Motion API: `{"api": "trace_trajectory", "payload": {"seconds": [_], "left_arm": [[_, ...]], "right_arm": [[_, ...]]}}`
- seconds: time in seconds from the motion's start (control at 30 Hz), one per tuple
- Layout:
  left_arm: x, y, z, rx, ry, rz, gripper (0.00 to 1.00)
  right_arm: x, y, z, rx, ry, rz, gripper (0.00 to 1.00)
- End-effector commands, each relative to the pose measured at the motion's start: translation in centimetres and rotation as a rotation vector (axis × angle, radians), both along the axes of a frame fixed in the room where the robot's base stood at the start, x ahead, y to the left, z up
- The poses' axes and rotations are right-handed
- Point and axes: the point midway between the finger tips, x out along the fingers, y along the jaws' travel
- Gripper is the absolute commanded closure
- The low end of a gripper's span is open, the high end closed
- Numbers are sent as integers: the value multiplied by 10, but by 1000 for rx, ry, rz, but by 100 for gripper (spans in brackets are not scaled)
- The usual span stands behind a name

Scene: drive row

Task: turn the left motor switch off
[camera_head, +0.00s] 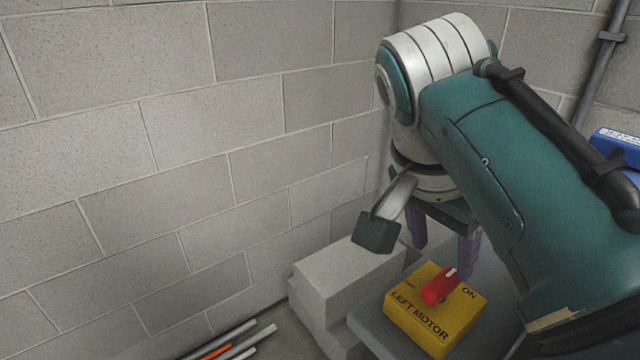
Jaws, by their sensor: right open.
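The left motor switch is a yellow box (425,325) marked "LEFT MOTOR" at the lower right. A red knob (439,288) sits on its top, with a white mark at its far, upper-right end. The word "ON" is printed to the right of the knob; a small marking to the left is too faint to read. My right gripper (443,252) is open, with its two purple fingers pointing down just above and behind the knob in the picture. It appears apart from the knob. My left gripper is not in view.
The box stands on a grey surface (372,329). Pale blocks (345,283) lie to its left. Several rods (230,343), one orange, lie at the bottom. A block wall (150,140) fills the left. A blue object (614,142) and a pipe (603,60) are at the right.

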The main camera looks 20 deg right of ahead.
Motion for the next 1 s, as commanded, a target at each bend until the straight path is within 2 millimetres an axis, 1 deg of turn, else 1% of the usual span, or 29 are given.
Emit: {"api": "trace_trajectory", "payload": {"seconds": [0.03, 0.1, 0.2, 0.33, 0.5, 0.77, 1.0], "left_arm": [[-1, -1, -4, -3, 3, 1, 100], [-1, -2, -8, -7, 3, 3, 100], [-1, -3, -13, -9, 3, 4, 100], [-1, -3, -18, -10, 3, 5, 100], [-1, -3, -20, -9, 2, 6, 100], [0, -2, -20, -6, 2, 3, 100], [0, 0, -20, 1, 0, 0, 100]], "right_arm": [[1, -4, -12, -2, 4, -1, 38], [2, -9, -25, -2, 5, 0, 38], [5, -16, -43, -1, 3, 1, 38], [8, -22, -61, 0, 2, 2, 38], [10, -27, -71, 1, 0, 1, 38], [11, -27, -72, 2, -1, 2, 38], [11, -27, -71, 2, 0, 3, 63]]}}
